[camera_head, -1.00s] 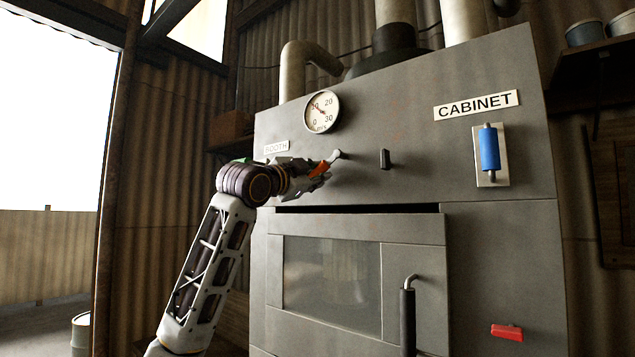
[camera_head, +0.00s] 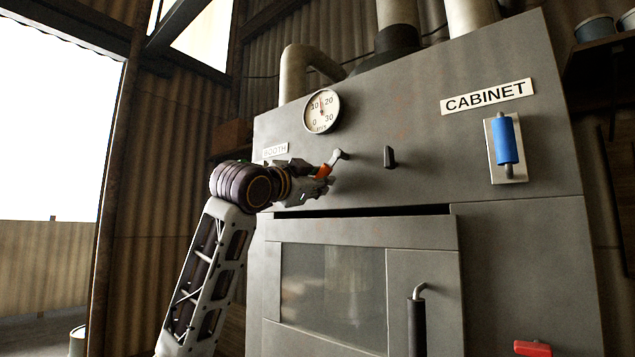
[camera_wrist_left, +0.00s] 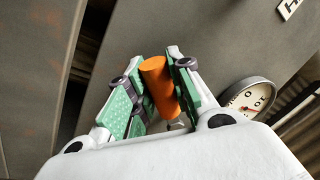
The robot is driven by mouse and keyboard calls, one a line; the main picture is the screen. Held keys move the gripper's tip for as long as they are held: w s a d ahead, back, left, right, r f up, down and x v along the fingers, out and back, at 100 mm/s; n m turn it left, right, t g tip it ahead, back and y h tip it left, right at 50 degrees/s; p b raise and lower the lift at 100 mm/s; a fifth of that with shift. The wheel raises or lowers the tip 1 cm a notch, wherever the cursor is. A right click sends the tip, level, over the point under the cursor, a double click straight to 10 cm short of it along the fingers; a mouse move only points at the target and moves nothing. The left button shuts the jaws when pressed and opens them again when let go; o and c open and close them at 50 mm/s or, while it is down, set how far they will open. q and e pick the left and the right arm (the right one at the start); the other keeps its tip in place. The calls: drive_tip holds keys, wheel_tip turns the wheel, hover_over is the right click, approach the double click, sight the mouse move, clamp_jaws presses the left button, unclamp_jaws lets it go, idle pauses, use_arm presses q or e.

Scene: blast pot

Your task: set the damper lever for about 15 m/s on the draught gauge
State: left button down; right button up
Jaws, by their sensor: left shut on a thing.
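The damper lever's orange handle (camera_head: 324,171) shows on the cabinet front, below the draught gauge, and slants down left from its grey arm. My left gripper (camera_head: 322,176) is shut on this handle. In the left wrist view, the orange handle (camera_wrist_left: 158,84) sits between the green-padded fingers of the gripper (camera_wrist_left: 160,88). The round white draught gauge (camera_head: 321,111) has marks 0, 10, 20 and 30. Its red needle points nearly straight up, between 10 and 20, at about 15. The gauge also shows in the left wrist view (camera_wrist_left: 247,99). My right gripper is not in view.
A blue handle (camera_head: 506,139) stands on a pale plate under the CABINET sign (camera_head: 487,97). A small dark knob (camera_head: 389,157) sits right of the lever. Below are a windowed door (camera_head: 333,297) with an upright handle (camera_head: 416,325), and a red piece (camera_head: 532,348).

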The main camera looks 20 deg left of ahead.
use_arm(q)
drive_tip(key=c, duration=1.3)
unclamp_jaws()
drive_tip(key=shift+o, duration=0.2)
drive_tip(key=shift+s, duration=0.1)
drive_tip(key=v, duration=1.1)
drive_tip(key=shift+s+a, duration=0.15)
drive_tip(key=shift+s, duration=0.2)
drive_tip(key=shift+f, duration=0.1)
